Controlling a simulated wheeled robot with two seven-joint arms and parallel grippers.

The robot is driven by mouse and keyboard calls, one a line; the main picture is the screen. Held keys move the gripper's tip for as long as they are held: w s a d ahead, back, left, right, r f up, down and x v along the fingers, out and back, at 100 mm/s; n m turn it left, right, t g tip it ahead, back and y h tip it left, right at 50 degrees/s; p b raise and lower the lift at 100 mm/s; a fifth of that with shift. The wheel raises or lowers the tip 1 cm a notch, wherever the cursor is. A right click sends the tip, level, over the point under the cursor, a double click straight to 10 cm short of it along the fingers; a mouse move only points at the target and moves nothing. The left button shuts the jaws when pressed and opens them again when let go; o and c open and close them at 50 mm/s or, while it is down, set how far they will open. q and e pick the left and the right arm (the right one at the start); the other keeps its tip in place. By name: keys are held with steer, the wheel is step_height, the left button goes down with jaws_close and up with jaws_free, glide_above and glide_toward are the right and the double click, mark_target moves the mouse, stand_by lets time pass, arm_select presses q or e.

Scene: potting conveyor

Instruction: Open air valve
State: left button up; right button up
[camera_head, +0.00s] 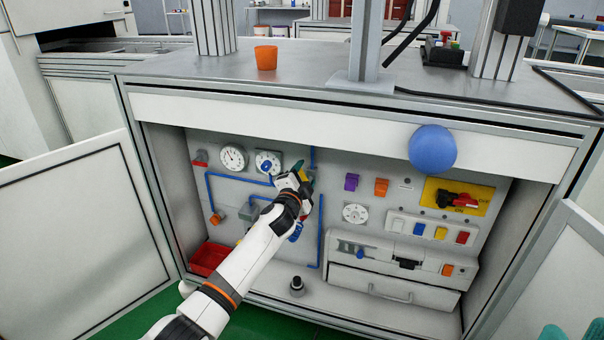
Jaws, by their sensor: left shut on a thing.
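My left arm reaches into the open cabinet. My left gripper (300,181) is at the back panel beside the blue pipes, seen from behind, and shut on a small handle there, which looks like the air valve. Yellow and green parts (303,175) show at its fingertips. The gripper hides most of the handle, so I cannot tell its angle. A blue pipe (321,235) runs down just right of the gripper. A round white gauge (232,158) and a second dial with a blue part (268,162) are to the left.
Cabinet doors stand open at left (80,220) and right. A blue ball (432,149) is in front of the cabinet's top edge. A yellow switch plate (485,194), colored switches and a drawer (385,285) are right. A red bin (208,258) sits lower left. An orange cup (265,57) stands on top.

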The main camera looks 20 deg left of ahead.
arm_select(q)
steer(key=shift+d+r+m, duration=0.1)
steer(key=shift+d+m, duration=0.15)
steer(key=shift+m, duration=0.65)
steer(key=shift+d+m+p, duration=0.2)
steer(key=shift+m+p, duration=0.1)
steer(key=shift+m, duration=0.6)
steer(key=shift+d+m+p, duration=0.15)
steer(key=shift+m+p, duration=0.1)
steer(key=shift+m, duration=0.65)
steer(key=o, duration=1)
steer(key=shift+s, duration=0.1)
